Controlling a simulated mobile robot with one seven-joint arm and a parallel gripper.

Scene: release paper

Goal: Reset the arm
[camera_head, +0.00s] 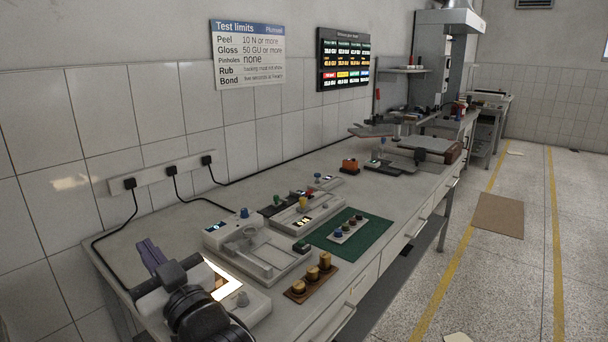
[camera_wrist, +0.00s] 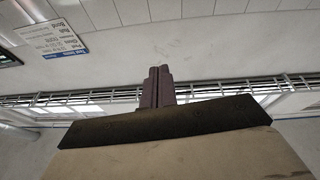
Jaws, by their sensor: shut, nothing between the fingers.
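My gripper (camera_head: 150,254) shows at the lower left of the head view, its purple-grey fingers pointing up and to the left. It is raised above the near left end of the workbench (camera_head: 150,235). The fingers are closed together with nothing between them. In the wrist view my gripper (camera_wrist: 159,86) is at the centre, its fingers side by side, with the wall and ceiling area behind. My dark arm links cover part of the bench's near left corner and of a lit panel (camera_head: 226,279).
On the bench are a grey tray-like device (camera_head: 262,255), a brown block with brass weights (camera_head: 312,278), a green mat (camera_head: 325,242) and several small instruments. A power strip (camera_head: 165,179) with black cables runs along the wall. The floor at right is mostly clear around a brown mat (camera_head: 498,217).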

